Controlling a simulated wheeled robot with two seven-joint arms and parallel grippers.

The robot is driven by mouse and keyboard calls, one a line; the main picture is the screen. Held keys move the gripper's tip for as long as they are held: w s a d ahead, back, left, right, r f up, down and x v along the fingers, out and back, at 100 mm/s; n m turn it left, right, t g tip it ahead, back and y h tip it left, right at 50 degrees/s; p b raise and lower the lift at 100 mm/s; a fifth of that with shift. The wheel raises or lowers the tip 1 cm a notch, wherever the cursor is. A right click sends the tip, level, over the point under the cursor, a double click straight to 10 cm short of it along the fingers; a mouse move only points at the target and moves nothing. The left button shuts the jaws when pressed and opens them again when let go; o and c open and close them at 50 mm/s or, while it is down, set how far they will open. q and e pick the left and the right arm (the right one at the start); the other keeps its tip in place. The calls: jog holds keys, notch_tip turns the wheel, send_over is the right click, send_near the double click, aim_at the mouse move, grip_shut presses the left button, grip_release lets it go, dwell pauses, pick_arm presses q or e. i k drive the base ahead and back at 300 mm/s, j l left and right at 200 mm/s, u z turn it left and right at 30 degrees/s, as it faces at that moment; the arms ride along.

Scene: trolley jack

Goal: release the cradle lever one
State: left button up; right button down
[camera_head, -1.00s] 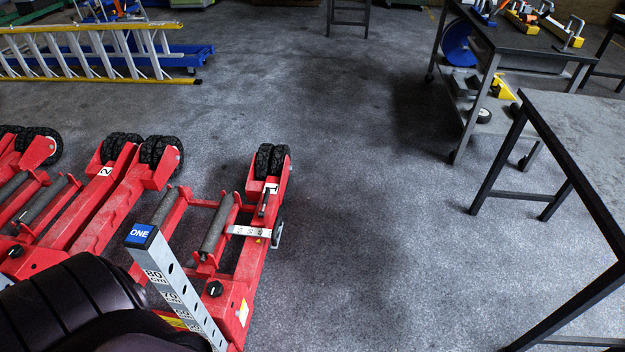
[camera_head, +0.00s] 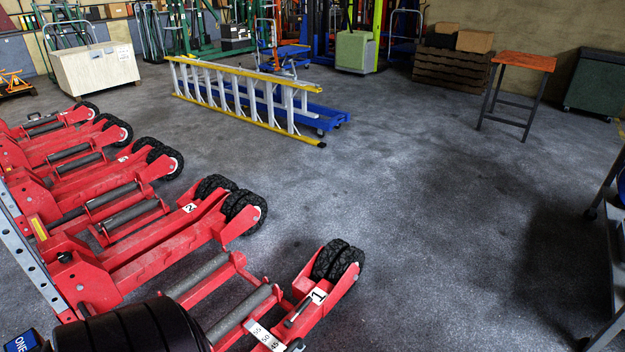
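Red cradle one (camera_head: 308,283), marked with a white "1" plate (camera_head: 318,296), lies low on the floor at the bottom middle. It has black wheels (camera_head: 338,261) at its far end and grey rollers. A small dark lever (camera_head: 298,312) seems to lie along its arm beside the plate; its position is hard to tell. A blue "ONE" cap (camera_head: 22,343) shows at the bottom left corner. The near part of the cradle is cut off or hidden by a black rounded part of my own body. Neither gripper is in view.
More red cradles, one marked "2" (camera_head: 189,208), stand in a row to the left. A yellow ladder (camera_head: 240,108) and blue platform (camera_head: 318,115) lie behind. An orange-topped table (camera_head: 524,61) stands at the back right. The floor right of cradle one is clear.

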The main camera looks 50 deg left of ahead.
aim_at(301, 309)
jog(key=i+u, duration=0.45)
jog(key=i+l+u, duration=0.2)
jog(key=i+u, duration=0.25)
jog(key=i+l+u, duration=0.3)
jog(key=u, duration=0.15)
jog(key=i+l+u, duration=0.65)
jog(key=u, duration=0.3)
jog(key=i+l+u, duration=0.2)
jog(key=u, duration=0.25)
jog(key=i+l+u, duration=0.1)
jog(key=l+u, duration=0.25)
jog(key=u, duration=0.15)
jog(key=l+u, duration=0.3)
jog(key=u, duration=0.2)
jog(key=l+u, duration=0.45)
jog(key=i+l+u, duration=0.1)
jog(key=l+u, duration=0.15)
jog(key=l, duration=0.05)
